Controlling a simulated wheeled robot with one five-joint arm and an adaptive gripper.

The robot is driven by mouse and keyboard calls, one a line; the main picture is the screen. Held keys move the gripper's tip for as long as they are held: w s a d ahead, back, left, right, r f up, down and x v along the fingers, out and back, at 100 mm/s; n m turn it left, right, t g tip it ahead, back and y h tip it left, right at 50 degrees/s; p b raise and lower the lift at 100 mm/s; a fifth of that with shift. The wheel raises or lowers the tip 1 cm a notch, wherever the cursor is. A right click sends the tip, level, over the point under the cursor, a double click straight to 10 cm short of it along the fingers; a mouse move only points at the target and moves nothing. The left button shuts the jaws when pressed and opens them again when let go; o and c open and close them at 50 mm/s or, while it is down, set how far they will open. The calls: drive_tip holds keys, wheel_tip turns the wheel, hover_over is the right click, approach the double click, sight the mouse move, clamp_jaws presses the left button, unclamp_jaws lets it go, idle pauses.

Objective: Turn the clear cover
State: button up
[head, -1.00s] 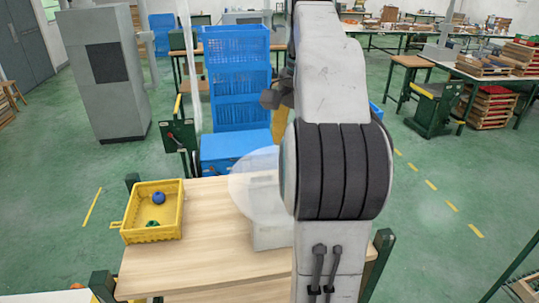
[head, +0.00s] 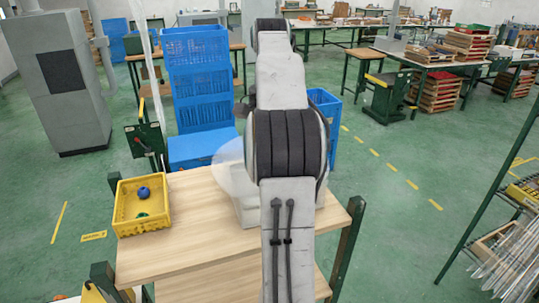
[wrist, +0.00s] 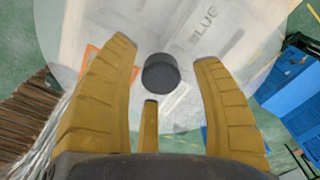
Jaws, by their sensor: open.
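The clear cover (wrist: 245,70) is a large translucent disc that fills much of the wrist view. A dark round knob (wrist: 160,73) sits at its middle. The word "BLUE" and part of an orange outline show on or through the disc. My gripper (wrist: 166,62) is open, its mustard fingers spread on either side of the knob with visible gaps; contact cannot be told. In the head view the cover (head: 229,172) shows only at its left part, over a pale box (head: 246,211) on the wooden table (head: 190,235). My arm hides the rest and my gripper there.
A yellow crate (head: 120,224) holding a blue ball (head: 144,192) and a green piece (head: 142,215) stands at the table's left. Blue crates (head: 197,85) are stacked behind the table. Bare wood lies in front of the pale box.

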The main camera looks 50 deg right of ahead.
drive_tip(key=shift+f, duration=0.4)
drive_tip(key=shift+c, duration=0.2)
clamp_jaws()
idle(0.3)
